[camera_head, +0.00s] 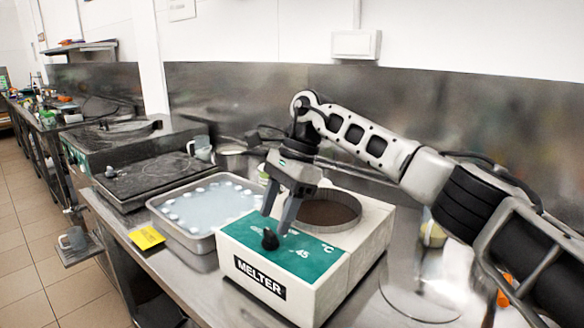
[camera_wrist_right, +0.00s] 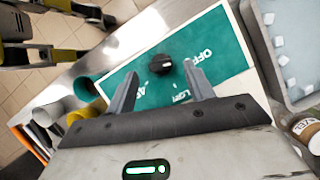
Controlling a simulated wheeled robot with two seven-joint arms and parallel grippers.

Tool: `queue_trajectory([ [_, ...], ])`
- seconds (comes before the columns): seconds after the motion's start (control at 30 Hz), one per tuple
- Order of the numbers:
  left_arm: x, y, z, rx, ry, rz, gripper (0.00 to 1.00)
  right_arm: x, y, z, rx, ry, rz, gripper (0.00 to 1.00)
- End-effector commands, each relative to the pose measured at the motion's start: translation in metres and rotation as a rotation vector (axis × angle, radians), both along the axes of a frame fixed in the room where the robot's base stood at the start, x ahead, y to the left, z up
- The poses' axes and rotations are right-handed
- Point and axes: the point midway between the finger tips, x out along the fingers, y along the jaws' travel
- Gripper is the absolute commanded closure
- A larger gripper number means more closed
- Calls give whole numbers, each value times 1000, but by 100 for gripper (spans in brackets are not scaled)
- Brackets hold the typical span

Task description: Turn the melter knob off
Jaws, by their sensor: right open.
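The melter (camera_head: 305,285) is a white box with a green top panel, a "MELTER" label and a round well of brown contents. Its black knob (camera_head: 270,239) stands on the green panel near the front edge. In the right wrist view the knob (camera_wrist_right: 160,65) is beyond the fingertips, roughly between their lines, with "OFF" printed to its right. My right gripper (camera_head: 277,222) is open and empty, its fingers pointing down over the panel close to the knob. The same gripper shows in the wrist view (camera_wrist_right: 163,80).
A metal tray (camera_head: 207,242) of pale liquid with white pieces around its edge stands left of the melter. A yellow note (camera_head: 146,237) lies on the counter's front edge. A steel wall is behind. A cup (camera_head: 200,146) stands farther back.

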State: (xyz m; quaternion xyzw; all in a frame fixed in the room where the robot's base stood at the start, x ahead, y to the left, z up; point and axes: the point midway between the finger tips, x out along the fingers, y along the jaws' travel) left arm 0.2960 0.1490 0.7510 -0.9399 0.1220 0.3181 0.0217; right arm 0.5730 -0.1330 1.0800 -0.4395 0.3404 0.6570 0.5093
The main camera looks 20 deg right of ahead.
Motion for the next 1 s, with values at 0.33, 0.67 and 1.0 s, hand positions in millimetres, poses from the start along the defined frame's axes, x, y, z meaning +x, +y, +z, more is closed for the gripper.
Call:
queue_trajectory([
  [0.33, 2, -1, 8, -3, -11, -2, 58, 8, -30, 81, 2, -3, -2, 47],
  [0.67, 0, 1, 9, 8, 5, -1, 58, 12, -47, 120, 0, -1, -1, 47],
  [1.0, 3, 3, 9, 8, 0, 2, 58, 13, -48, 121, 0, -1, 0, 47],
])
